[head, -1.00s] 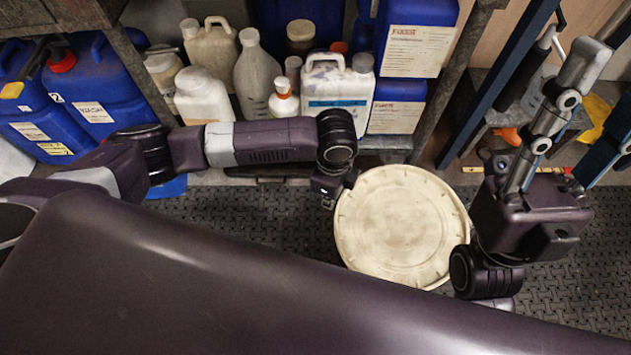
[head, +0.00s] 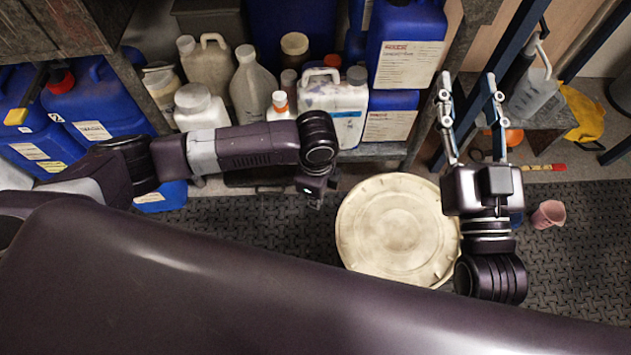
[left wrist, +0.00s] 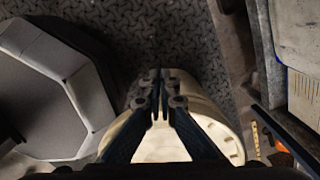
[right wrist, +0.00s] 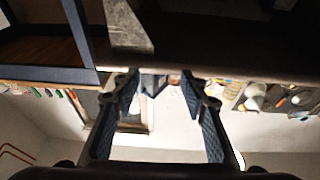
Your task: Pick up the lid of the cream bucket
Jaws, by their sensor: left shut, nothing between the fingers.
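The round cream lid (head: 392,235) lies flat on the floor-standing cream bucket, whose wall is hidden beneath it in the head view. In the left wrist view a cream bucket wall (left wrist: 205,105) shows behind and beside the fingers. My left gripper (head: 314,198) is just left of the lid's far-left edge, apart from it in the head view. Its fingers are closed together and empty in the left wrist view (left wrist: 160,78). My right gripper (head: 468,95) is right of the lid, fingers spread and pointing away toward the shelf. Nothing is between them in the right wrist view (right wrist: 160,82).
Several jugs and bottles, such as a white jug (head: 335,103), crowd the shelf behind. Blue canisters (head: 90,110) stand at the left. A pink cup (head: 548,214) is on the dark textured floor (head: 590,260) at right. A yellow cloth (head: 585,112) lies behind.

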